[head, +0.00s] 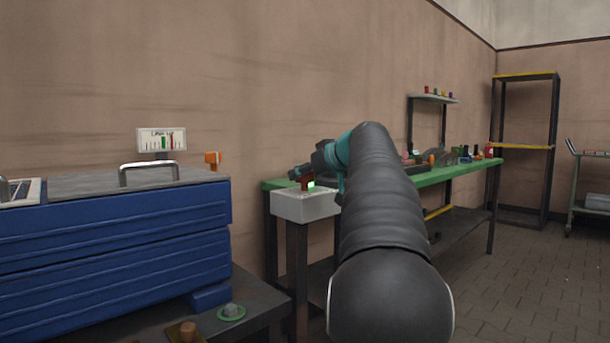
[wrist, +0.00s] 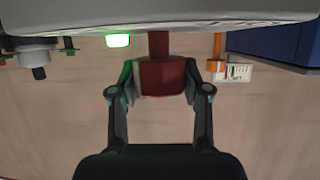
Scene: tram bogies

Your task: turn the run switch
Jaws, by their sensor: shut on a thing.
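The run switch (wrist: 162,76) is a dark red block on a short reddish stem in the wrist view. The stem meets a pale box (head: 303,206), which also shows along the top of the wrist view (wrist: 60,17). My gripper (wrist: 160,82) is shut on the switch, with one finger on each side of it. A green lit indicator (wrist: 118,41) glows beside the switch and also shows in the head view (head: 311,184). In the head view my arm hides part of the box, and the grip is small and hard to make out.
A blue cabinet (head: 100,255) with a grey top stands at the left. A small gauge panel (head: 161,139) and an orange fitting (head: 213,158) are behind it. A green-topped bench (head: 452,174) with several small items runs behind my arm. Open floor lies at the right.

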